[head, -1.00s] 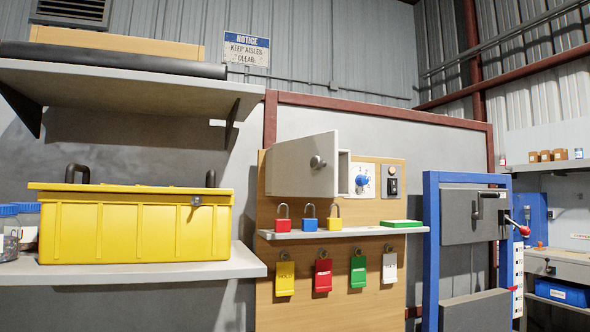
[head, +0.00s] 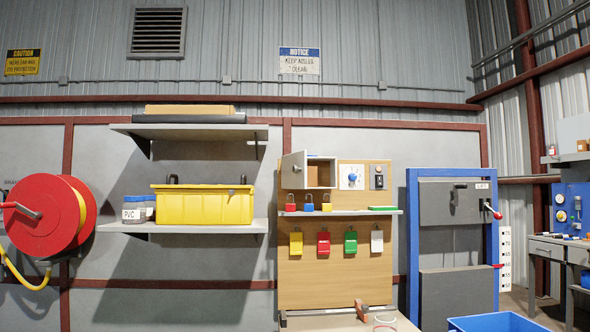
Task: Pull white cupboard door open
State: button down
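The small white cupboard (head: 321,161) is mounted on the upper part of a wooden board. Its white door (head: 292,175) with a round metal knob (head: 297,169) stands open, swung out to the left. Part of the cupboard's inside shows to the right of the door. My gripper is not in view, and nothing is seen touching the door.
Below the cupboard, a narrow shelf (head: 350,212) holds small padlocks and a green item (head: 383,208). Colored tags hang underneath. A yellow box (head: 205,205) stands on a shelf at left. A blue-framed unit (head: 412,245) stands right, a blue bin (head: 492,323) at bottom right.

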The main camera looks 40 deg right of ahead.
aim_at(289, 171)
jog(key=z, duration=0.45)
jog(key=i, duration=0.55)
jog(key=z, duration=0.3)
